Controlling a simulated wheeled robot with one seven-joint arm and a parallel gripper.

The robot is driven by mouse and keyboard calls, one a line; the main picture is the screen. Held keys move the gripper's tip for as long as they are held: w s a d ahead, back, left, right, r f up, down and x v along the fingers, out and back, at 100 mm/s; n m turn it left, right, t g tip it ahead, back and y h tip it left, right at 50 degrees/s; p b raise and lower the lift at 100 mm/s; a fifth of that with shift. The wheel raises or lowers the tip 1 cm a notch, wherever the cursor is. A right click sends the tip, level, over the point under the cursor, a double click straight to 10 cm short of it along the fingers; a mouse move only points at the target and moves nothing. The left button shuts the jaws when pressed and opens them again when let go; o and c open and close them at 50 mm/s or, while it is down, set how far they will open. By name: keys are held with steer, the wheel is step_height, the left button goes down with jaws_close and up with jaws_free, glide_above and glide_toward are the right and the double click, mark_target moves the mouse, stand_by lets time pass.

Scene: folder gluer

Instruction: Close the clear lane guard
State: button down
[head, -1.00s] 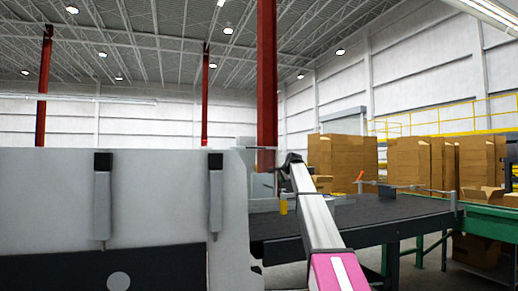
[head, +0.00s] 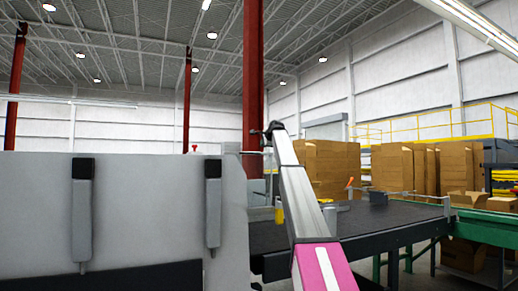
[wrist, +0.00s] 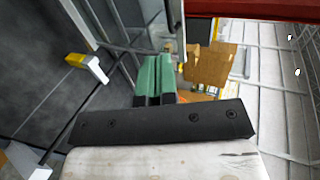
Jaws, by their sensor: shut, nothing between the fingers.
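My gripper (wrist: 157,68) shows in the wrist view as two green fingers side by side, shut with nothing between them. In the head view my arm reaches up and away; its dark far end is beside the red column, and the fingers cannot be made out there. I cannot pick out the clear lane guard with certainty in either view. Thin metal rails (wrist: 112,42) run just left of the fingers in the wrist view, but I cannot tell whether a clear sheet spans them.
A large grey machine panel (head: 140,215) with two dark-topped handles fills the left. A dark conveyor bed (head: 390,215) lies right of my arm. A yellow-and-white block (wrist: 88,67) sits left of the fingers. Cardboard boxes (head: 330,168) stand behind; a red column (head: 253,80) rises mid-view.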

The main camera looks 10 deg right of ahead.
steer(key=r+x, duration=0.1)
steer(key=x, duration=1.2)
steer(key=shift+w, duration=0.25)
steer(key=shift+w+a, duration=0.1)
